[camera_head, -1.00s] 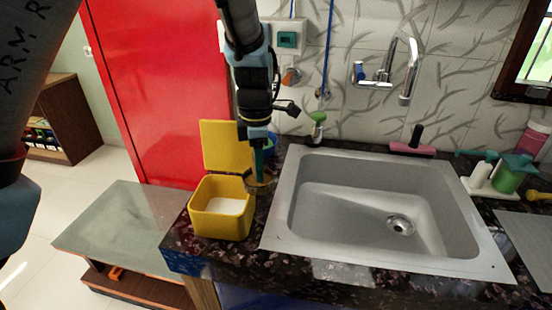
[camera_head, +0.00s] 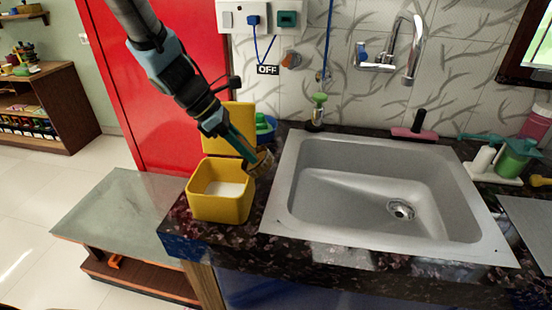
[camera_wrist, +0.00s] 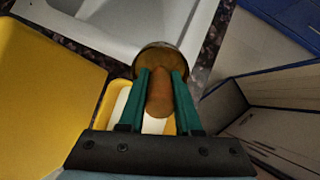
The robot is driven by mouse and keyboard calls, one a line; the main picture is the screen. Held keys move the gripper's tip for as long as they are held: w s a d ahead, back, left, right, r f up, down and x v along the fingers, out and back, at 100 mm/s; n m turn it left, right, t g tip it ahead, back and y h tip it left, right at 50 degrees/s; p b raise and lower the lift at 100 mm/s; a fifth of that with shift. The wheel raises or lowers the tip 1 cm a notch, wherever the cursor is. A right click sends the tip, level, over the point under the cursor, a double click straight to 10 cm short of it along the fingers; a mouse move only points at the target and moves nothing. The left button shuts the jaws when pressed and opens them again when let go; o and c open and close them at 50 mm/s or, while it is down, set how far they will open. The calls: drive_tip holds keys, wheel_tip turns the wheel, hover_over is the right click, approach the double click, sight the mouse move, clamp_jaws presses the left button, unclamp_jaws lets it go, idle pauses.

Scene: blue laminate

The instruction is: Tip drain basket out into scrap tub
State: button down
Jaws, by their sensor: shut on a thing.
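The drain basket (camera_head: 263,163) is a small round brownish cup in my gripper (camera_head: 250,154), tilted, just right of the scrap tub at about rim height. In the wrist view my teal fingers (camera_wrist: 160,88) are shut on its brown stem (camera_wrist: 159,97), and its round rim (camera_wrist: 150,46) shows beyond the fingertips. Its contents cannot be made out. The scrap tub (camera_head: 220,207) is a yellow box on the counter, with its yellow lid (camera_head: 228,118) standing open behind and a pale inside. The wrist view shows the pale inside (camera_wrist: 121,104) partly behind my fingers.
The sink (camera_head: 350,180) with its drain (camera_head: 400,210) lies right of the tub. A green-topped bottle (camera_head: 317,112) and a blue container (camera_head: 265,127) stand behind. The dark counter (camera_head: 200,228) ends just left of the tub, above a low grey bench (camera_head: 120,210).

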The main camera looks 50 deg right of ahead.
drive_tip(key=shift+w+a+f+g+h+b, duration=0.25)
drive_tip(key=shift+g+h+b, duration=0.3)
drive_tip(key=shift+b, duration=1.1)
drive_tip(key=shift+w+a+f+g+h+b, duration=0.1)
drive_tip(key=shift+a+f+g+h+b, duration=0.3)
drive_tip(key=shift+b, duration=1.25)
drive_tip(key=g+h+b, duration=0.2)
drive_tip(key=b, duration=0.1)
drive_tip(key=w+a+f+g+h+b, duration=0.1)
drive_tip(key=g+h+b, duration=0.1)
drive_tip(key=h+b, duration=0.1)
drive_tip(key=w+a+f+g+h+b, duration=0.1)
drive_tip(key=g+h+b, duration=0.1)
drive_tip(key=b, duration=0.1)
drive_tip(key=shift+w+a+f+g+b, duration=0.15)
drive_tip(key=shift+w+f+g+b, duration=0.1)
drive_tip(key=shift+g+b, duration=0.15)
